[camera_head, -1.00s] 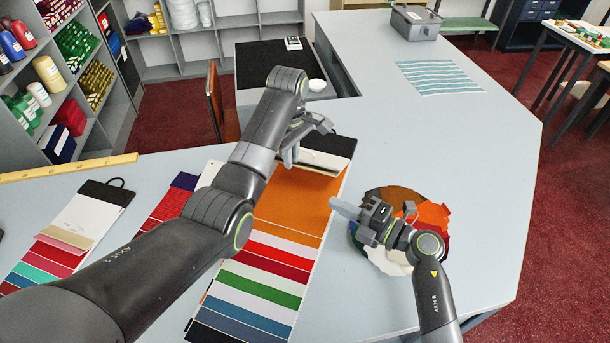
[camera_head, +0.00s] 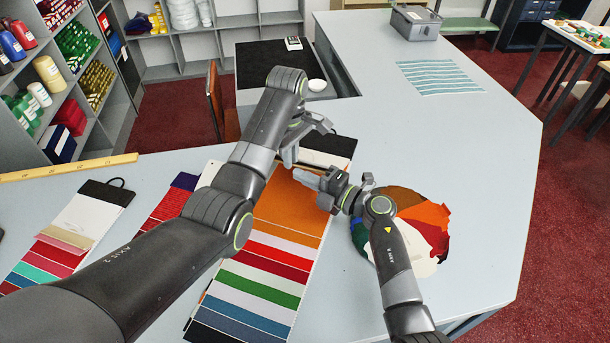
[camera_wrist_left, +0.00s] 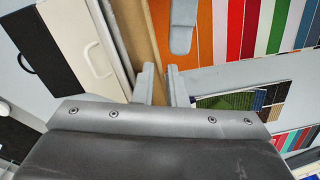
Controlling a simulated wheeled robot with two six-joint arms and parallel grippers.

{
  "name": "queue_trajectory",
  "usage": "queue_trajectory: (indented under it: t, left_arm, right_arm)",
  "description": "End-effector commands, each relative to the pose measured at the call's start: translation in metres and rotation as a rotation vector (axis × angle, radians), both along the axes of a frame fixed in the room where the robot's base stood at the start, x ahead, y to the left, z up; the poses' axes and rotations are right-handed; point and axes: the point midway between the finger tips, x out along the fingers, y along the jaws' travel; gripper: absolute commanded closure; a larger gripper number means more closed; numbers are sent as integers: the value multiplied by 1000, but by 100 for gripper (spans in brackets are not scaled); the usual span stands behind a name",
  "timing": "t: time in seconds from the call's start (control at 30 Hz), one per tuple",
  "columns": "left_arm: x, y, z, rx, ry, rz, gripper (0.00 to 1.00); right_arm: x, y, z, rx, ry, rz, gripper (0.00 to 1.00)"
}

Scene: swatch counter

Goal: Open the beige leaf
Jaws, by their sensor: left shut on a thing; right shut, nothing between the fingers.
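The middle swatch card lies on the counter with a black header (camera_head: 338,144), a white band (camera_head: 322,158) and orange, red, green and blue leaves (camera_head: 290,205). The beige leaf (camera_wrist_left: 142,35) shows in the left wrist view as a tan strip between the white and orange. My left gripper (camera_head: 288,157) is shut on this leaf near its side edge; the fingers show in the wrist view (camera_wrist_left: 161,85). My right gripper (camera_head: 307,180) is shut and empty over the orange near the left gripper. Its grey fingertip also shows in the wrist view (camera_wrist_left: 183,30).
A round fan of colour pieces (camera_head: 425,225) lies right of the card, partly behind my right arm. Another swatch card (camera_head: 75,220) and a purple-topped card (camera_head: 180,190) lie left. A wooden ruler (camera_head: 70,168) lies along the back edge.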

Motion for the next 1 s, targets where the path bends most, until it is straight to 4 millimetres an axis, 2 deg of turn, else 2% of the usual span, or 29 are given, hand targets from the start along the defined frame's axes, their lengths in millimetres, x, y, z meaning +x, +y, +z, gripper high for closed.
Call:
queue_trajectory:
  t: [0.4, 0.6, 0.83, 0.87, 1.0]
  left_arm:
    - [0, -2, 0, -3, -2, -5, 100]
    - [0, -2, 0, -3, 0, -6, 100]
    - [-1, -2, -1, -3, 1, -6, 100]
    - [-1, -2, -1, -3, 1, -6, 84]
    - [0, -1, 0, -2, 0, -4, 66]
  right_arm:
    - [4, -2, 0, 0, 0, -1, 100]
    - [13, -5, 15, -2, -3, -1, 100]
    - [13, -5, 15, -1, -1, -2, 100]
    - [13, -5, 15, -1, -1, -2, 100]
    - [13, -5, 15, -1, -1, -1, 100]
